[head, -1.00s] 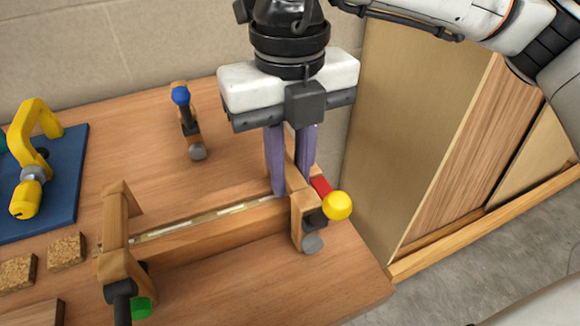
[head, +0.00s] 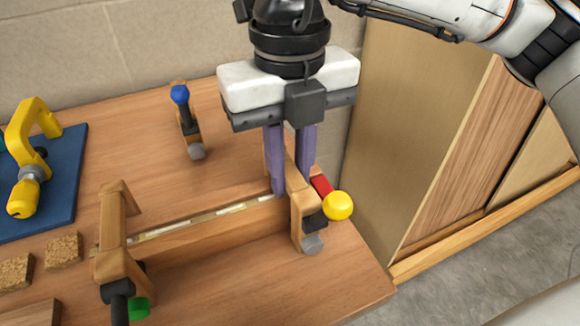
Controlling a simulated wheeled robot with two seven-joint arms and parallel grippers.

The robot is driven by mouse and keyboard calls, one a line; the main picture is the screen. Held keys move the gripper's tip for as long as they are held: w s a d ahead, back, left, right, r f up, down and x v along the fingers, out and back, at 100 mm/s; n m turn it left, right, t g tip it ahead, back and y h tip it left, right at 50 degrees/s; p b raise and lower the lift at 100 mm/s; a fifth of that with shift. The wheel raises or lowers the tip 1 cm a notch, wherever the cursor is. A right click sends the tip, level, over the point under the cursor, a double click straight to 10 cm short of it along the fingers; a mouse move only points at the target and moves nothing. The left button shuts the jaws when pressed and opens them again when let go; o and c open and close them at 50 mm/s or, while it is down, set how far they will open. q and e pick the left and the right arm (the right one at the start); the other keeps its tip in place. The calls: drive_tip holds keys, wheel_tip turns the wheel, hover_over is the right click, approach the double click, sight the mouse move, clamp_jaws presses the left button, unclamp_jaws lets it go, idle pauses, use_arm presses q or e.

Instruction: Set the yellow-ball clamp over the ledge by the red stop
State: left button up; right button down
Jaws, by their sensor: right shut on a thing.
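The yellow-ball clamp has a wooden frame, a dark screw with a yellow ball (head: 338,206) and a grey pad (head: 312,244). My right gripper (head: 290,192) points down with its purple fingers shut on the clamp's wooden frame (head: 298,218). The clamp is at the right end of the ledge (head: 205,230), a wooden strip with a pale line along its top. The red stop (head: 321,185) shows just behind the yellow ball. Whether the clamp touches the ledge cannot be told. My left gripper is not in view.
A blue-ball clamp (head: 181,95) lies behind on the table. A yellow tool (head: 28,165) is on a blue mat (head: 62,190) at left. Cork blocks (head: 63,250) lie at front left.

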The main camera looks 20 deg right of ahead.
drive_tip(key=c, duration=1.6)
unclamp_jaws()
drive_tip(key=shift+f, duration=0.1)
drive_tip(key=shift+o, duration=0.2)
wheel_tip(320, 180, up, 9)
drive_tip(key=shift+p, duration=0.5)
drive_tip(key=shift+r, duration=0.7)
